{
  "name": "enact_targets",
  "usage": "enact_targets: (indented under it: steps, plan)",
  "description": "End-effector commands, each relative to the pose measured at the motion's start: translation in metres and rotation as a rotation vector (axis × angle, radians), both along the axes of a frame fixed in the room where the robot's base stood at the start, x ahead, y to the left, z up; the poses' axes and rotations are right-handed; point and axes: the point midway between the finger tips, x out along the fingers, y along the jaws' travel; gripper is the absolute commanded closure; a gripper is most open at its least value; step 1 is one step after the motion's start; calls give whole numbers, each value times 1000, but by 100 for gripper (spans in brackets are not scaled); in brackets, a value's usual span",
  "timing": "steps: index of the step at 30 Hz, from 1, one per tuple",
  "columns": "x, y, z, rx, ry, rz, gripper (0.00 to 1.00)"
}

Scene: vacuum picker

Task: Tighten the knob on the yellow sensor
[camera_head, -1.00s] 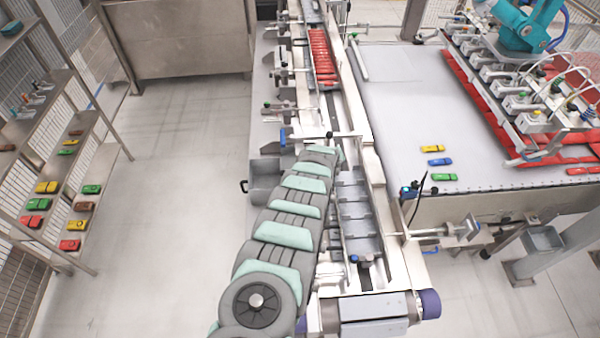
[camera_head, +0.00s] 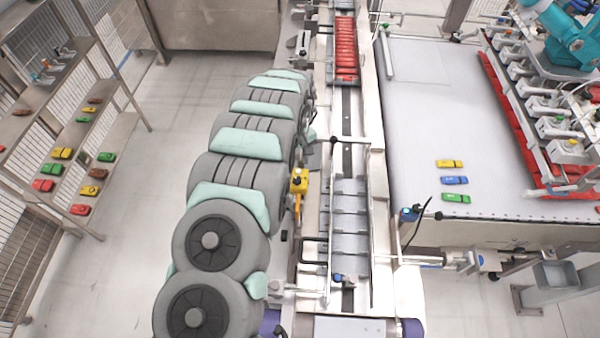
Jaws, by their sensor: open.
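The yellow sensor (camera_head: 299,182) is a small upright yellow block on the left side of the conveyor, just right of my arm. A small dark spot shows near its top, and an orange-yellow strip runs down below it. Its knob is too small to make out for certain. My arm, grey with pale green covers, runs from the bottom left up along the conveyor's left side. Its far end reaches well past the sensor, and my gripper is not visible there, so I cannot see its fingers or how near they are to the sensor.
The conveyor (camera_head: 348,215) runs up the middle, with red packs (camera_head: 346,45) at its far end. Guide rods and brackets line its edges. A white table (camera_head: 440,110) at right holds yellow, blue and green packs. Shelves (camera_head: 115,135) stand at left; the floor between is clear.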

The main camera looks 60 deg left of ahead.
Motion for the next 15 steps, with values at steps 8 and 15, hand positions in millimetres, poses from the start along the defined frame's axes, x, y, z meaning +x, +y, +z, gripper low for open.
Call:
enact_targets:
  steps: [8,15]
  plan:
    - [-1,-1,-35,-3,2,-1,51]
    - [1,0,-59,2,-3,-2,51]
